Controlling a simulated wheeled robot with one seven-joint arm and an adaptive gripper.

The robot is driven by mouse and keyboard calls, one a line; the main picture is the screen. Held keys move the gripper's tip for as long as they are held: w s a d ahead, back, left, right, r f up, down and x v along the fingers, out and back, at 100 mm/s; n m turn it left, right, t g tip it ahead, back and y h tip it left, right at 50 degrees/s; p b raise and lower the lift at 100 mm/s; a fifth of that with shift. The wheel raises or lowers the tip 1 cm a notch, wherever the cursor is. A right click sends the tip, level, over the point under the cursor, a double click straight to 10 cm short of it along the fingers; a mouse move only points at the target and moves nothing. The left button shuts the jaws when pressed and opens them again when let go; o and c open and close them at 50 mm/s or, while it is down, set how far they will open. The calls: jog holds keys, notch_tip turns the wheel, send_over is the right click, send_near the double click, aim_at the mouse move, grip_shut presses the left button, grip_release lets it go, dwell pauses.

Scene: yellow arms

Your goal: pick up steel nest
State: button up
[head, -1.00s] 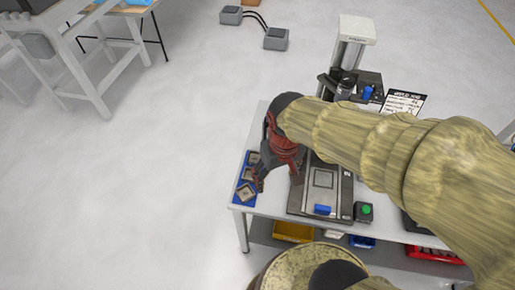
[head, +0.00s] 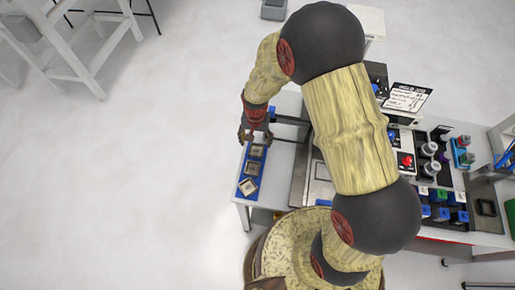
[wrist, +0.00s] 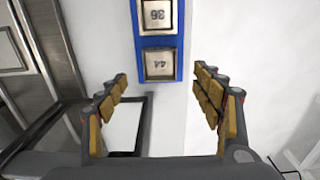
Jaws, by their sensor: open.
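Square steel nests sit in a row on a blue strip (head: 240,193) at the table's left edge; the head view shows a far nest (head: 257,151), a middle nest (head: 252,167) and a near, slightly turned nest (head: 248,186). In the wrist view, one nest marked 44 (wrist: 159,64) lies at the strip's end, with one marked 36 (wrist: 157,15) beyond it. My gripper (head: 250,135) is above the strip's far end. In the wrist view my gripper (wrist: 162,84) is open and empty, its padded fingers on either side of the strip's end.
A grey metal fixture plate (wrist: 41,47) is beside the strip; my arm covers much of it in the head view. A red button box (head: 405,160) and several blocks stand farther right on the table. Open floor lies left of the table.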

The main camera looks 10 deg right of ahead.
aim_at(256, 151)
jog(key=shift+w+d+f, duration=0.1)
jog(key=shift+w+f, duration=0.05)
jog(key=shift+f, duration=0.45)
jog(key=shift+w+f, duration=0.15)
jog(key=shift+f, duration=3.15)
jog(key=c, duration=1.5)
